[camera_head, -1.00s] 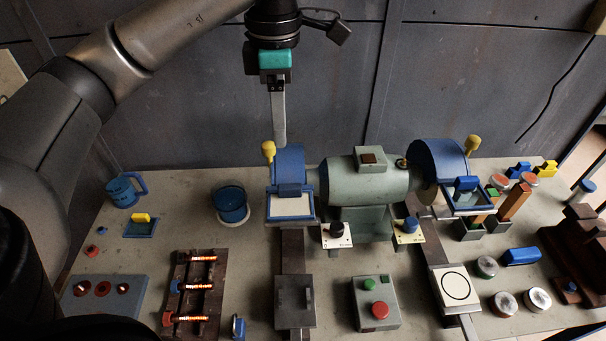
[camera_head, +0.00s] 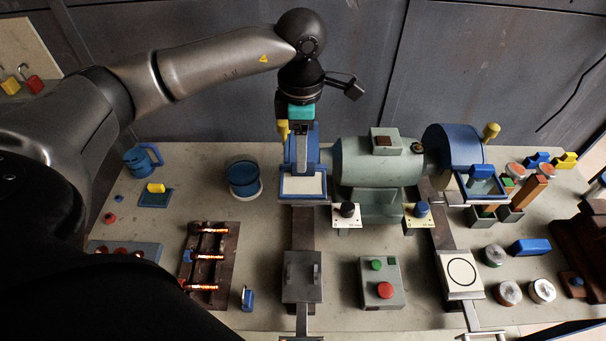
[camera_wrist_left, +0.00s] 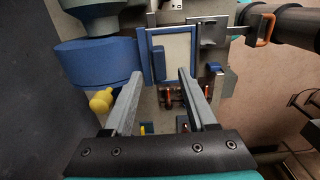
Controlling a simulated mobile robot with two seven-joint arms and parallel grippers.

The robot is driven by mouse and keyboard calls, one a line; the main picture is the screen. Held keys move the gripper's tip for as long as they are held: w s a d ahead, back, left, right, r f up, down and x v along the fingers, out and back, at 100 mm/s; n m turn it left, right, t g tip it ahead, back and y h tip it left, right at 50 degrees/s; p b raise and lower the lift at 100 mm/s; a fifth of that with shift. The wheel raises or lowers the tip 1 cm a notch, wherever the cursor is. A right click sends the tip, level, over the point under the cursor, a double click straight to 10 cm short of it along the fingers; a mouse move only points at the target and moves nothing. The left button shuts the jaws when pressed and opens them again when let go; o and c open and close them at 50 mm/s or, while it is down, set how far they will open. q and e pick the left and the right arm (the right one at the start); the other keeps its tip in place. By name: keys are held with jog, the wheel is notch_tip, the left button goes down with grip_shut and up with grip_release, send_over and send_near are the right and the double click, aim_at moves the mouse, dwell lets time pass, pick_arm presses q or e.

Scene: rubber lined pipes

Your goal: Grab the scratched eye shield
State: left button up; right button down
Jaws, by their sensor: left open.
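A pale, cloudy eye shield (camera_head: 303,186) in a blue frame sits at the front of the bench grinder's left wheel guard. In the left wrist view the shield (camera_wrist_left: 181,50) lies just ahead of the fingers, with a small blue handle (camera_wrist_left: 158,64) on its face. My left gripper (camera_head: 302,168) points down over the shield. In the left wrist view its jaws (camera_wrist_left: 160,76) are open and empty, one finger on each side of the handle's line. The fingers hide the handle in the head view. Scratches are too fine to make out. My right gripper is not in view.
A clearer blue-framed shield (camera_head: 482,186) is on the right wheel guard (camera_head: 452,146). A yellow knob (camera_wrist_left: 101,101) stands close to my left finger. The grinder body (camera_head: 376,165) is right of the gripper; a blue cup (camera_head: 243,178) is to its left.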

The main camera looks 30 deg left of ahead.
aim_at(303, 179)
pick_arm(q)
jog(key=shift+w+d+f+p, duration=0.1)
jog(key=shift+f+p, duration=0.2)
jog(key=shift+f, duration=1.45)
grip_shut()
